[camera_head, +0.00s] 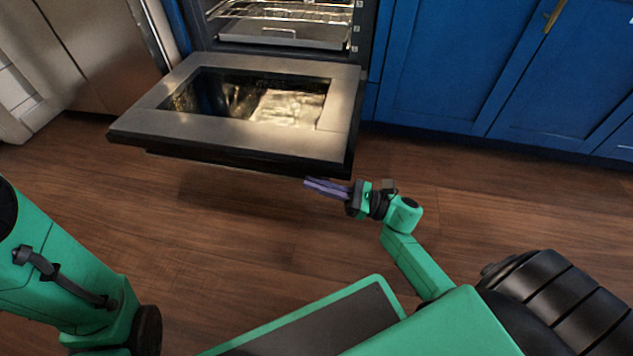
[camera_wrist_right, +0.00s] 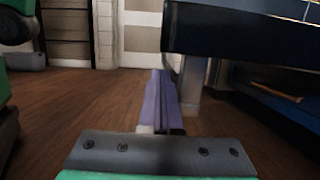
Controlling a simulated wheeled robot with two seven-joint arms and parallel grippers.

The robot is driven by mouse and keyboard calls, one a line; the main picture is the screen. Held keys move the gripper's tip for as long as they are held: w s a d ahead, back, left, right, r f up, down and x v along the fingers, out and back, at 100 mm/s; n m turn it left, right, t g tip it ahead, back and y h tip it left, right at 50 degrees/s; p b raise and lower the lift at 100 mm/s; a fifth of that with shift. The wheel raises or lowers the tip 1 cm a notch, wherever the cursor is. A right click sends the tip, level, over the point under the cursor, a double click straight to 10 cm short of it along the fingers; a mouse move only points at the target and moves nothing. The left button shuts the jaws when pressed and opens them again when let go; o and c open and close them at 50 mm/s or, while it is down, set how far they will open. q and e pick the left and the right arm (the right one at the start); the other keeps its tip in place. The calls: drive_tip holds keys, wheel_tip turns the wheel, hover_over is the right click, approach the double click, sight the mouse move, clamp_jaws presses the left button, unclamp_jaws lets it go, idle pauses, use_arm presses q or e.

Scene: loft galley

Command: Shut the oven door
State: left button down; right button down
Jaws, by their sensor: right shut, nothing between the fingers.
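The oven door (camera_head: 255,140) hangs fully open and roughly level in the head view, its glass window (camera_head: 245,97) facing up. Behind it the oven cavity (camera_head: 285,20) shows wire racks and a tray. My right gripper (camera_head: 308,185) is shut and empty, with purple fingers. It is near the door's front right corner and appears lower than the door. In the right wrist view my fingers (camera_wrist_right: 158,85) point forward, and the dark door edge (camera_wrist_right: 240,35) is above and to their right. My left gripper is not visible; only part of the left arm shows.
Blue cabinets (camera_head: 450,60) stand right of the oven, one with a brass handle (camera_head: 555,14). The wooden floor (camera_head: 240,215) in front of the door is clear.

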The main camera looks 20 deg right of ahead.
drive_tip(key=shift+r, duration=0.8)
